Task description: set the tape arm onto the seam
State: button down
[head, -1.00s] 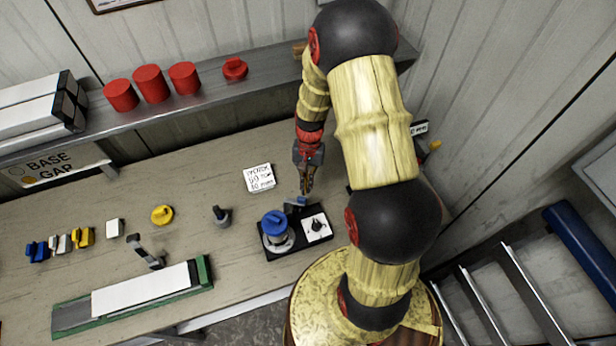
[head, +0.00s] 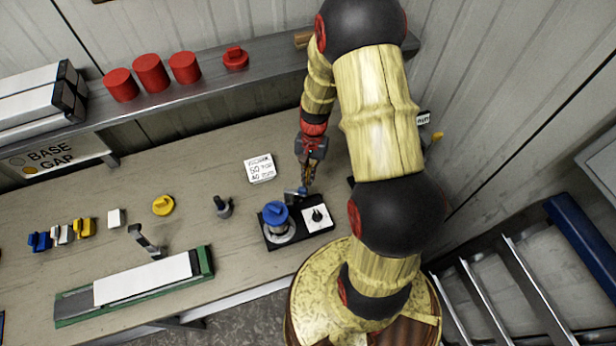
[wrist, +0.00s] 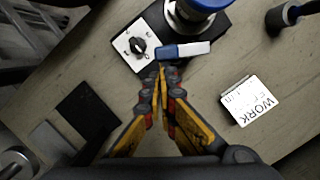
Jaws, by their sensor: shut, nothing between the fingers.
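A black base (head: 272,245) on the bench carries a blue-capped cylinder (head: 276,213) and a white plate with a black dial (head: 317,217). A small lever with a blue end and a pale end, which looks like the tape arm (wrist: 186,49), lies beside the cylinder at the base's far edge. My gripper (wrist: 162,68) is shut and empty, its tips at or just short of the lever's blue end; I cannot tell whether they touch. In the head view my gripper (head: 305,187) points down there. No seam can be made out.
A white note card (head: 261,168) lies behind the base. A dark post (head: 222,206) and a yellow knob (head: 163,205) stand to the left. A green-edged tray with a white strip (head: 143,280) is at the front left. Red cylinders (head: 151,74) stand on the shelf.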

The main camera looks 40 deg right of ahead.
jog(key=shift+s+a+m, duration=0.1)
jog(key=shift+s+m, duration=0.15)
jog(key=shift+m, duration=0.05)
jog(key=s+a+m+t, duration=0.2)
jog(key=s+a+m, duration=0.2)
jog(key=m, duration=0.4)
jog(key=shift+s+a+y, duration=0.15)
jog(key=shift+y, duration=0.15)
jog(key=shift+a, duration=0.15)
dwell(0.7)
